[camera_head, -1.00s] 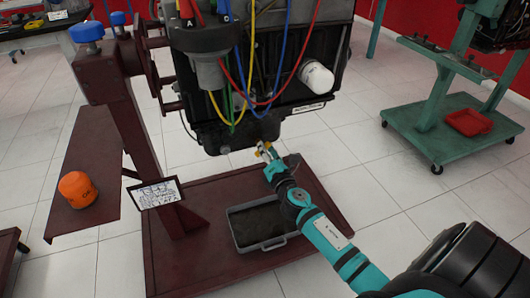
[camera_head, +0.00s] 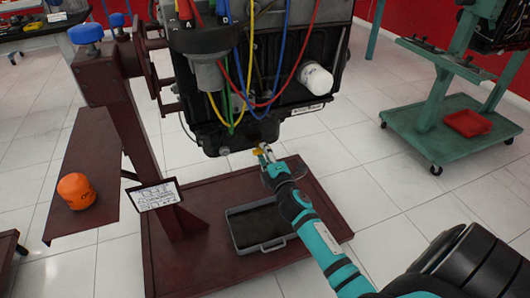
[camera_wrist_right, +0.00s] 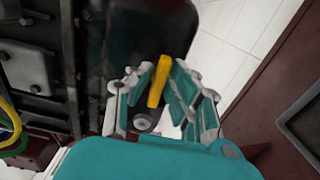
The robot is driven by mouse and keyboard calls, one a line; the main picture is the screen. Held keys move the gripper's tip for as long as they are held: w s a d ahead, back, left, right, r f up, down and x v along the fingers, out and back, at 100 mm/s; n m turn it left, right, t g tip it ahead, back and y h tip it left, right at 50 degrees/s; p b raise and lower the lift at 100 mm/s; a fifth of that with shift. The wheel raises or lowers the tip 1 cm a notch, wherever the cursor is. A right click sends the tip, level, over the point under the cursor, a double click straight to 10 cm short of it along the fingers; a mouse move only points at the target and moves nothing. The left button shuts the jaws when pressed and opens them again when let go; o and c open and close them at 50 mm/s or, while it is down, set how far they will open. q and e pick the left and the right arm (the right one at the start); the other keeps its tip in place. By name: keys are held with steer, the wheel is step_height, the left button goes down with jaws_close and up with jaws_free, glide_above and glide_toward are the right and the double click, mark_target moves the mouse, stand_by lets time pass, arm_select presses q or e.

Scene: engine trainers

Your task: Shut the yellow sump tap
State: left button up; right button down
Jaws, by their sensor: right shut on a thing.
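The yellow sump tap (camera_head: 258,151) is at the underside of the engine (camera_head: 270,115) in the head view. In the right wrist view its yellow lever (camera_wrist_right: 159,80) stands between my fingers, slightly tilted, beside the dark sump wall. A round grey fitting (camera_wrist_right: 144,123) shows below the lever. My right gripper (camera_head: 267,156) is at the tap, reaching up from the lower right. Its fingers (camera_wrist_right: 160,92) are shut on the yellow lever. The tap's body is partly hidden by the gripper. My left gripper is not in view.
A grey drain tray (camera_head: 233,243) lies on the dark red stand base (camera_head: 190,272) below the engine. Coloured hoses hang in front of the engine. A green trolley (camera_head: 455,130) stands at right, with clear floor between.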

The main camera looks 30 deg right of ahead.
steer(key=shift+f, duration=0.1)
stand_by(0.4)
steer(key=c, duration=1.4)
jaws_free()
steer(key=shift+o, duration=0.2)
steer(key=v, duration=1.2)
